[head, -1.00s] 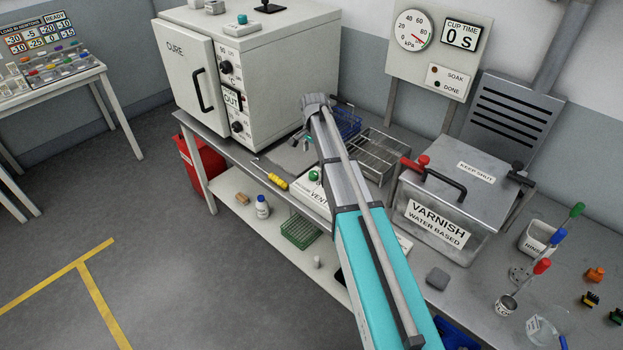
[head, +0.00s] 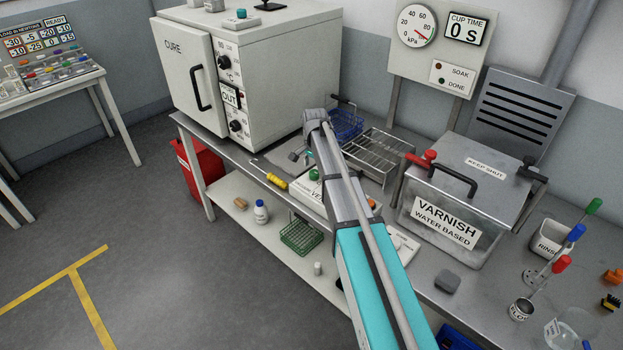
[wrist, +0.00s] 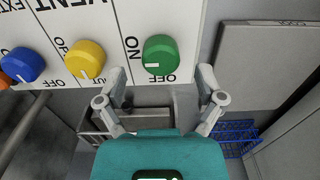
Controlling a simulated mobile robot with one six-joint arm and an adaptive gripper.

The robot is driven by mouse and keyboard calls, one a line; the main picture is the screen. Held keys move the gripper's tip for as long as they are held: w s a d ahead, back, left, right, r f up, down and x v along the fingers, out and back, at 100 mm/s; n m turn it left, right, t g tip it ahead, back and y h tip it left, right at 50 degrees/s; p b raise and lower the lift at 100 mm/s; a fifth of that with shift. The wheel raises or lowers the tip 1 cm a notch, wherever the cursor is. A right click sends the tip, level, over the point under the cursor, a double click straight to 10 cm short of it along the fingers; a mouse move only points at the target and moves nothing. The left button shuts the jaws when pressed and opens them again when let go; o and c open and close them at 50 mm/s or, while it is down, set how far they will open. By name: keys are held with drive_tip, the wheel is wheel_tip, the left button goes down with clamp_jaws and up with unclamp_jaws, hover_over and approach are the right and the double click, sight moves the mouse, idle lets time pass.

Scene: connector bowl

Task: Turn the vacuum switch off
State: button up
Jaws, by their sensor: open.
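The switch panel (head: 306,187) lies on the bench and bears coloured knobs; part of it is behind my arm. In the wrist view its lettering is upside down and includes VENT. The green knob (wrist: 160,55) has ON at its left and OFF below; its white mark points left, towards ON. The yellow knob (wrist: 84,58), blue knob (wrist: 22,64) and an orange one at the left edge sit in the same row. No label reading vacuum is legible. My gripper (wrist: 163,75) is open and empty, its fingertips spread either side of and just below the green knob.
A kPa gauge (head: 416,26) with a red needle hangs on the wall board. The varnish tank (head: 455,215) stands right of my arm, the cure oven (head: 245,75) left. A wire rack (head: 375,155) and blue basket (head: 347,122) lie behind. A yellow-handled tool (head: 277,181) lies near the front edge.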

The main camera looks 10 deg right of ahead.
drive_tip(key=shift+f+b, duration=1.05)
drive_tip(key=shift+f, duration=0.3)
